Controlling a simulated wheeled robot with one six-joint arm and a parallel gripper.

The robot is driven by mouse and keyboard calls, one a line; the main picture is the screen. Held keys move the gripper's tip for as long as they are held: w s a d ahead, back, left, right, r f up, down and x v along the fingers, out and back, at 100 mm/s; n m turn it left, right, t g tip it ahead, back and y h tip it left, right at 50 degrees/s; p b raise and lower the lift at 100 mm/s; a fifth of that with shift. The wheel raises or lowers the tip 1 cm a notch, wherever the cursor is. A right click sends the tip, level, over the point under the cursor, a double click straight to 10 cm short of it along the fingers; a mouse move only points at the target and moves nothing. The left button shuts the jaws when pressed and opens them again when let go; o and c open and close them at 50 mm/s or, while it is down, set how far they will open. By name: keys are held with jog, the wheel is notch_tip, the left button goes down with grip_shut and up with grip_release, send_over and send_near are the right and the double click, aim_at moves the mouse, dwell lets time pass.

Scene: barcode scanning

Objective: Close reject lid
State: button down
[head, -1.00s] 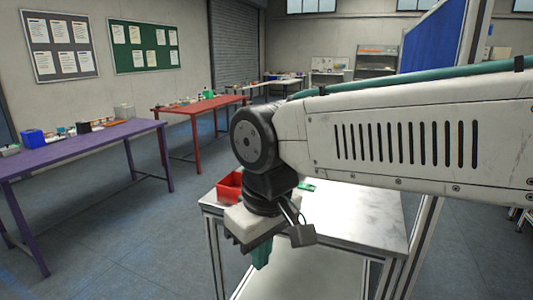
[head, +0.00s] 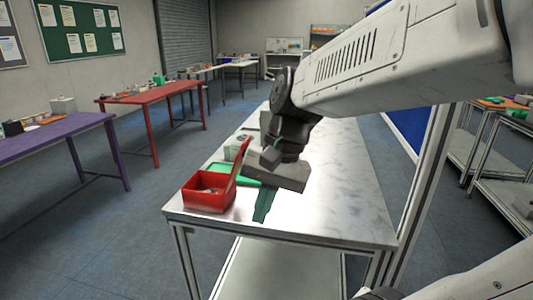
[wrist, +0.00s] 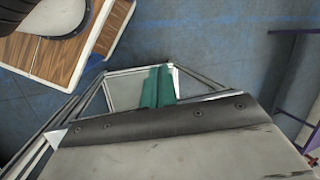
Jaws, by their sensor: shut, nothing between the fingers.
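A red box (head: 203,198) stands at the near left corner of the white table in the head view. Some small things lie inside the box. My gripper (head: 263,210) points down to the right of the box, apart from it, over the near part of the table. Its teal fingers are shut with nothing between them. They also show in the wrist view (wrist: 157,86), close together. The box and lid are not seen in the wrist view.
A grey-white object (head: 236,147) stands farther back. The white tabletop (head: 335,190) is clear to the right. A purple table (head: 60,138) and a red table (head: 158,92) stand at the left.

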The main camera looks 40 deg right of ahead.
jog(key=w+d+m+t+y, duration=0.2)
jog(key=w+d+m+t, duration=0.35)
jog(key=d+m, duration=0.55)
jog(key=w+d+m+t+y, duration=0.2)
jog(key=w+d+m+t, duration=0.35)
jog(key=d, duration=0.85)
jog(key=w+a+f+m+g, duration=0.1)
jog(key=w+a+f+m, duration=0.1)
jog(key=w+a, duration=0.6)
jog(key=shift+w+m, duration=0.55)
jog(key=shift+w, duration=0.5)
jog(key=shift+g, duration=0.3)
